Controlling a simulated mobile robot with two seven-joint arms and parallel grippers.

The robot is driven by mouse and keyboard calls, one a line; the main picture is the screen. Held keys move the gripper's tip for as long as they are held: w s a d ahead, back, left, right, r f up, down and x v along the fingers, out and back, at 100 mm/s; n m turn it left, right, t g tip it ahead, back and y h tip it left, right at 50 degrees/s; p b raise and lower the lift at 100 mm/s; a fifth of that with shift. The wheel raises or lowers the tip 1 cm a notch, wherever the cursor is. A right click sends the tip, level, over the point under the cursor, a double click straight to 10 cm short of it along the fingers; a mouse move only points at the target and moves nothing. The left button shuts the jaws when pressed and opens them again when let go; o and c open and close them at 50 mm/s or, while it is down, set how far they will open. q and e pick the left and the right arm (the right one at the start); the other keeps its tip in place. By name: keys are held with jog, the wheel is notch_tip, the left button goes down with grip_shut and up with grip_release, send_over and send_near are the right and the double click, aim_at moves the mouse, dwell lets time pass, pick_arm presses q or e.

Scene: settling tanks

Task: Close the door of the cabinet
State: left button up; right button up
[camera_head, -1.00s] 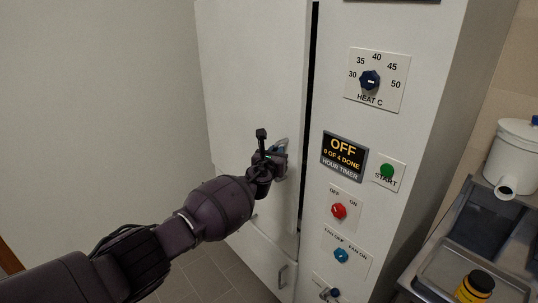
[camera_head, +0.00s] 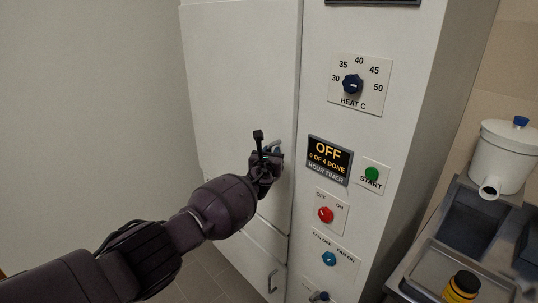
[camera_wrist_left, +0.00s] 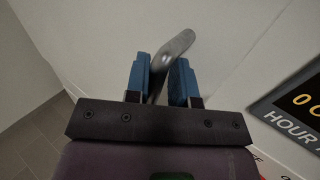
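The cabinet door (camera_head: 235,80) is a tall white panel on the left part of the cabinet. Its right edge lies close against the control panel (camera_head: 385,30), with only a thin line between them in the head view. My left gripper (camera_head: 268,152) is at the door's handle. In the left wrist view the grey metal handle (camera_wrist_left: 174,47) passes between the two blue fingers of my left gripper (camera_wrist_left: 161,80). The fingers stand apart around it, with a small gap on the right side. My right gripper is not in view.
A lower white door with its own handle (camera_head: 272,281) is below. The panel carries knobs, a green start button (camera_head: 372,173) and a timer display (camera_head: 329,160) reading OFF. At right are a sink unit, a white pot (camera_head: 505,155) and a yellow jar (camera_head: 462,289).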

pick_arm(q)
jog(key=shift+o, duration=1.1)
jog(key=shift+d+r, duration=0.1)
jog(key=shift+d, duration=0.25)
jog(key=shift+o, duration=0.3)
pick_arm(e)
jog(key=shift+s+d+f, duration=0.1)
pick_arm(q)
jog(key=shift+a, duration=0.1)
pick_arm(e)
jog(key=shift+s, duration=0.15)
pick_arm(q)
jog(key=p+v, duration=0.5)
jog(key=v, duration=0.5)
jog(key=shift+s+a, duration=0.2)
jog(key=shift+s, duration=0.1)
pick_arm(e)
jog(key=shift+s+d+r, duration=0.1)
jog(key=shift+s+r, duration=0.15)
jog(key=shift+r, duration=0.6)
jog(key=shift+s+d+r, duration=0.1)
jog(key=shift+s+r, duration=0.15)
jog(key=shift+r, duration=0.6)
